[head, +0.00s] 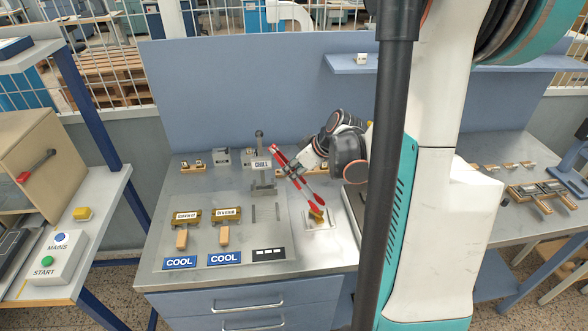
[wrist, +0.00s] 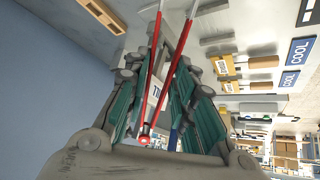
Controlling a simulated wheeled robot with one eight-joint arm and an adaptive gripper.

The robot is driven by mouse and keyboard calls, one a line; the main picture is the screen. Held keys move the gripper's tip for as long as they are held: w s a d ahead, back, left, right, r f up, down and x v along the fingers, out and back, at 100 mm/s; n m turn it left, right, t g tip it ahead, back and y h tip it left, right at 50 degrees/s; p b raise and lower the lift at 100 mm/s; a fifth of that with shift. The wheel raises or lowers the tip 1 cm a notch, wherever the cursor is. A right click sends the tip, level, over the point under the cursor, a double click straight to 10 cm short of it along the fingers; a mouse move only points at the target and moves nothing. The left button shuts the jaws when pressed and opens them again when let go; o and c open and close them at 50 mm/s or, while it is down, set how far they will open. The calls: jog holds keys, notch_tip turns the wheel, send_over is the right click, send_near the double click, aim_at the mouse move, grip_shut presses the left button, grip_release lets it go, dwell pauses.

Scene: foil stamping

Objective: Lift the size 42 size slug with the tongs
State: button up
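My gripper (head: 299,168) is shut on a pair of red tongs (head: 282,160), which also show between the gripper's fingers in the wrist view (wrist: 178,52). The tongs slant down to the right in the head view. Their lower ends are at a small yellow-brown piece (head: 317,214) above or on a pale square plate (head: 320,240) on the bench. I cannot tell whether the tips grip that piece. I can read no number 42, so I cannot tell which piece is the size 42 slug. The wrist view does not show the tong tips.
Two brass holders (head: 187,217) with wooden handles lie behind blue COOL signs (head: 180,262). A CHILL block (head: 261,164) stands at the back. A black plate with white marks (head: 268,254) lies near the front. A MAINS/START box (head: 54,256) stands on the left table.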

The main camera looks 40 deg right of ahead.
notch_tip(320, 180, up, 10)
jog(key=p, duration=0.6)
jog(key=shift+f, duration=0.15)
